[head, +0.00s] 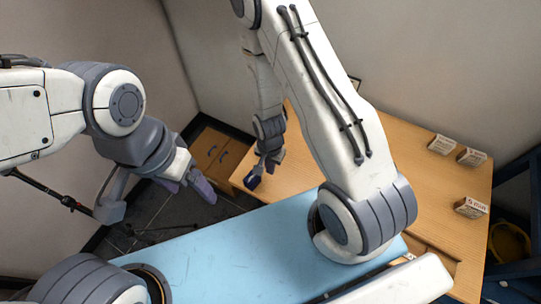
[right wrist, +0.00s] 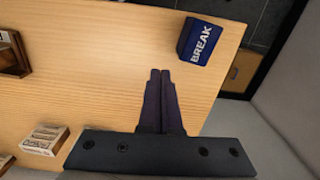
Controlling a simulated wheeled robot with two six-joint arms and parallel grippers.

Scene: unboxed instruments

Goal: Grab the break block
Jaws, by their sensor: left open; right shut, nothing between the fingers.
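The break block (right wrist: 201,42) is dark blue with white BREAK lettering. In the right wrist view it sits near the wooden table's edge, up and to the right of my fingertips. In the head view it is a small dark shape (head: 252,181) at the table's left end. My right gripper (head: 262,164) is just above and beside it there; its fingers are together and empty in the right wrist view (right wrist: 160,75), apart from the block in that picture. My left gripper (head: 190,185) is open and empty, left of the table, over the dark floor.
The wooden table (head: 413,165) carries several pale lettered blocks, one at its right edge (head: 471,207). A pale block (right wrist: 45,138) and a brown frame-like object (right wrist: 12,52) lie left in the right wrist view. A light blue surface (head: 235,245) is in front. The table around the break block is clear.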

